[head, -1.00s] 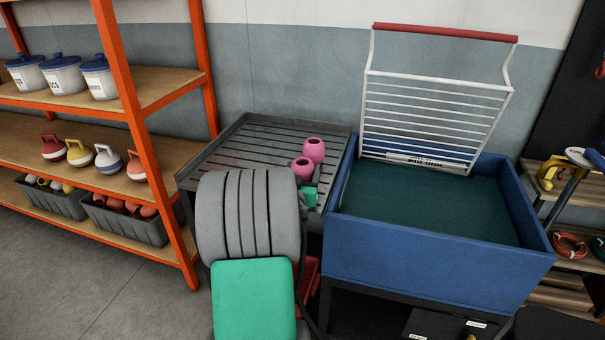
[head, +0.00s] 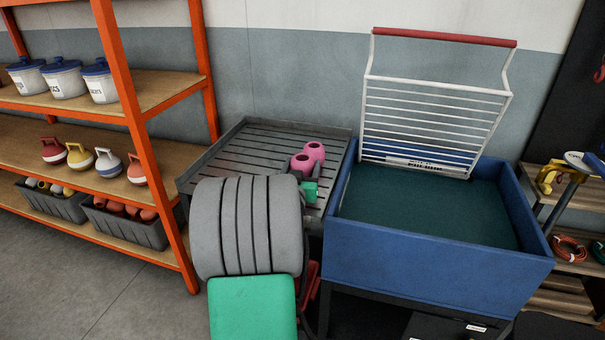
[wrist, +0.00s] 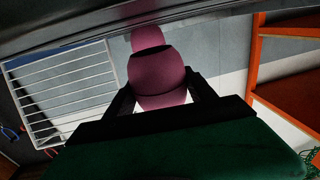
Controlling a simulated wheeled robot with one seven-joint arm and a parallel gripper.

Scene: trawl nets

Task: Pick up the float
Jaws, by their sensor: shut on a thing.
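A pink rounded float (head: 300,163) with a short neck is at the right part of the slatted grey rack (head: 228,153) in the head view. In the wrist view this float (wrist: 157,72) sits between the two dark fingers of my gripper (wrist: 160,95), which is shut on it. Its lower part is hidden by my gripper. I cannot tell whether the held float touches the rack.
A blue bin (head: 430,250) with a dark green bottom and a white wire grid (head: 430,115) stands right of the rack. Orange shelving (head: 150,150) with tubs and several coloured floats stands left. The rack's left part is clear.

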